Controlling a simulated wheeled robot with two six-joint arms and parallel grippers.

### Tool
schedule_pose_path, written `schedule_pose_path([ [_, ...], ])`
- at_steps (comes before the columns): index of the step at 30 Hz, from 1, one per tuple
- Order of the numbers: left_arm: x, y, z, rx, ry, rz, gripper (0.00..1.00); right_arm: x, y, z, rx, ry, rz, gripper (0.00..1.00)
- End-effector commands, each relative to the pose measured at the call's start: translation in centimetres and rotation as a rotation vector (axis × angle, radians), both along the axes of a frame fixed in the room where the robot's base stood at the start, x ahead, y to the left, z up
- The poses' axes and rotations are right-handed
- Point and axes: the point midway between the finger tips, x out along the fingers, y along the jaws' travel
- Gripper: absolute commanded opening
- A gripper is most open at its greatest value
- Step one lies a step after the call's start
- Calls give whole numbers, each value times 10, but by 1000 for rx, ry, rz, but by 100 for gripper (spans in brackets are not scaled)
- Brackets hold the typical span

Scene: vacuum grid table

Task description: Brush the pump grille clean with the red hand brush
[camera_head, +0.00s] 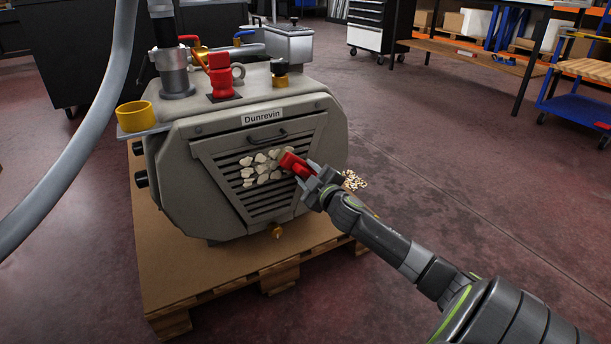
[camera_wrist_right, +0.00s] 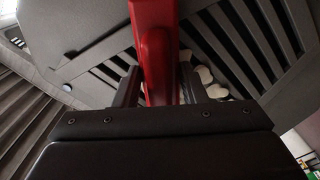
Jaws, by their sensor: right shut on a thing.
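The grey pump, labelled "Dunrevin", has a slatted grille (camera_head: 270,204) on its front in the head view. Several pale clumps (camera_head: 262,166) lie on the left and middle of the grille; some pale clumps (camera_wrist_right: 215,91) also show behind the gripper in the right wrist view. My right gripper (camera_head: 309,174) is shut on the red hand brush (camera_head: 292,163) and holds its head at the grille, just right of the clumps. The brush's red handle (camera_wrist_right: 155,45) stands between the jaws in the right wrist view. I cannot tell whether the bristles touch. My left gripper is not in view.
The pump stands on a wooden pallet (camera_head: 160,268). Pale crumbs (camera_head: 353,180) show just right of the pump. A thick grey hose (camera_head: 98,130) curves along the left. A blue cart (camera_head: 580,108) stands far right. The floor right of the pump is open.

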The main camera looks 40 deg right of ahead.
Motion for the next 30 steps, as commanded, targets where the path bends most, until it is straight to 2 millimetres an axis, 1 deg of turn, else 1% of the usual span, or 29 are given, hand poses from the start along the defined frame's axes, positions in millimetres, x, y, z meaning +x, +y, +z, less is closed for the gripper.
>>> schedule_pose_path([
  [1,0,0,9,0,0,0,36,0,1,11,-2,-4,2,20],
  [4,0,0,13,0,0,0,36,0,1,15,-2,-4,2,20],
  [8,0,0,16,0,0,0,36,1,6,15,2,-5,3,20],
  [12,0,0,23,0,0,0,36,4,18,16,3,-5,3,20],
  [18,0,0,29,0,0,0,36,7,32,14,2,-5,3,20],
  [24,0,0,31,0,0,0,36,9,38,14,1,-4,3,20],
  [30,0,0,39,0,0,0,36,14,55,15,3,-5,4,20],
])
